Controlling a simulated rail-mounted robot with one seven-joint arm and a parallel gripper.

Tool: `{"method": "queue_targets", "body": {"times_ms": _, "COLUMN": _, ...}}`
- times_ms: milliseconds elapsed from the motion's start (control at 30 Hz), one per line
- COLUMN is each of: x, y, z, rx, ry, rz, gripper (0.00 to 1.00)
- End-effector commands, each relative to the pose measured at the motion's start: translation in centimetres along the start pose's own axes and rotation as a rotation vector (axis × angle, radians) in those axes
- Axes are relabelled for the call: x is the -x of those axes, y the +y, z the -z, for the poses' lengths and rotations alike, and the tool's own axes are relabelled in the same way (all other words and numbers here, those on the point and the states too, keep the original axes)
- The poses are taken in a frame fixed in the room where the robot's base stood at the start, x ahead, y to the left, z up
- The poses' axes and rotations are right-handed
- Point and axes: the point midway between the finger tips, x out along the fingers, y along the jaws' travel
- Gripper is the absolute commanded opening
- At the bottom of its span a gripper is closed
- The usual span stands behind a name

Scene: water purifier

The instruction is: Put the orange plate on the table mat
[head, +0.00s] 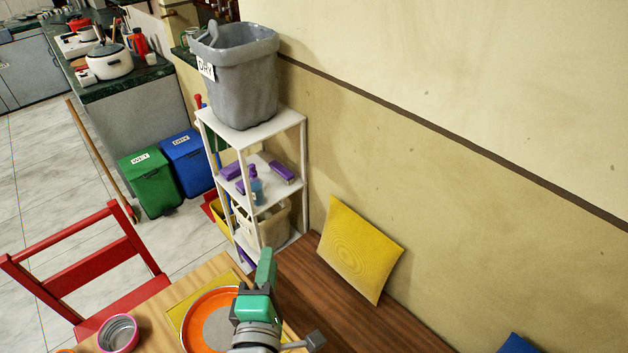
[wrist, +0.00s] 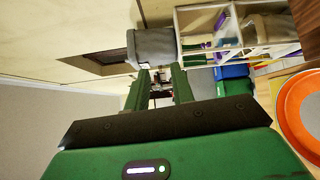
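The orange plate (head: 191,318), with a grey centre, lies on the wooden table at the bottom of the head view. A yellow table mat (head: 214,281) shows around its far side, and the plate overlaps it. My arm hides the plate's right side. The plate (wrist: 290,110) is also at the right edge of the wrist view, partly cut off. My green gripper (head: 264,266) is beside and apparently above the plate in the head view, pointing away from it toward the shelf. In the wrist view my gripper (wrist: 160,88) has its fingers apart with nothing held between them.
A pink-rimmed bowl (head: 118,333) stands left of the plate. A red chair (head: 88,272) is at the table's left. A white shelf (head: 258,180) with a grey bin (head: 238,80) on top stands beyond. A brown bench (head: 345,310) with a yellow cushion (head: 358,250) runs along the right wall.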

Motion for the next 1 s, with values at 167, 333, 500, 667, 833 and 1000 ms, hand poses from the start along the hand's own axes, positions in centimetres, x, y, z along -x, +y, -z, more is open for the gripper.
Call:
{"method": "queue_targets", "body": {"times_ms": 167, "x": 2.5, "y": 19.9, "z": -7.5, "rx": -0.865, "ry": 0.076, "rz": -0.315, "gripper": 0.24}}
{"method": "queue_targets", "body": {"times_ms": 333, "x": 9.0, "y": 31.3, "z": -11.4, "rx": -1.412, "ry": 0.334, "rz": -0.489, "gripper": 0.24}}
{"method": "queue_targets", "body": {"times_ms": 500, "x": 12.2, "y": 34.8, "z": -12.4, "rx": -1.604, "ry": 0.475, "rz": -0.522, "gripper": 0.24}}
{"method": "queue_targets", "body": {"times_ms": 667, "x": 12.3, "y": 35.0, "z": -12.4, "rx": -1.617, "ry": 0.483, "rz": -0.520, "gripper": 0.24}}
{"method": "queue_targets", "body": {"times_ms": 833, "x": 12.2, "y": 34.9, "z": -12.3, "rx": -1.615, "ry": 0.481, "rz": -0.520, "gripper": 0.24}}
{"method": "queue_targets", "body": {"times_ms": 1000, "x": 12.3, "y": 39.7, "z": -12.8, "rx": -1.616, "ry": 0.481, "rz": -0.519, "gripper": 0.24}}
